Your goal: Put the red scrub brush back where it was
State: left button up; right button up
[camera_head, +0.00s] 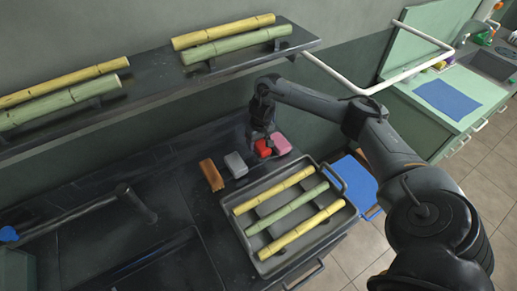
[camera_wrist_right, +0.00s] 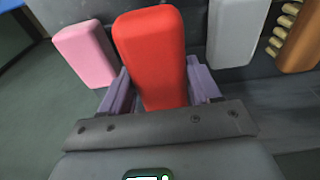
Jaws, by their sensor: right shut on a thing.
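The red scrub brush (camera_head: 263,149) is at the back of the dark counter, between a grey block and a pink block. In the right wrist view the red brush (camera_wrist_right: 152,50) fills the space between the two fingers of my right gripper (camera_wrist_right: 160,90). That gripper is shut on it, and in the head view the gripper (camera_head: 262,135) reaches down to it from above. I cannot tell whether the brush touches the counter. My left gripper is not in view.
Beside the brush are a pink block (camera_head: 281,144), a grey block (camera_head: 236,165) and an orange-brown brush (camera_head: 211,175). A grey tray (camera_head: 231,214) with cane pieces stands in front. A shelf (camera_head: 150,85) with more cane hangs above. A black handle (camera_head: 137,204) lies left.

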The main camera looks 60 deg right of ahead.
notch_tip(320, 180, down, 4)
jog(key=shift+f+b, duration=0.1)
jog(key=shift+b, duration=0.35)
jog(key=shift+f, duration=0.2)
jog(key=shift+f, duration=0.3)
jog(key=o, duration=1)
jog(key=shift+r, duration=0.1)
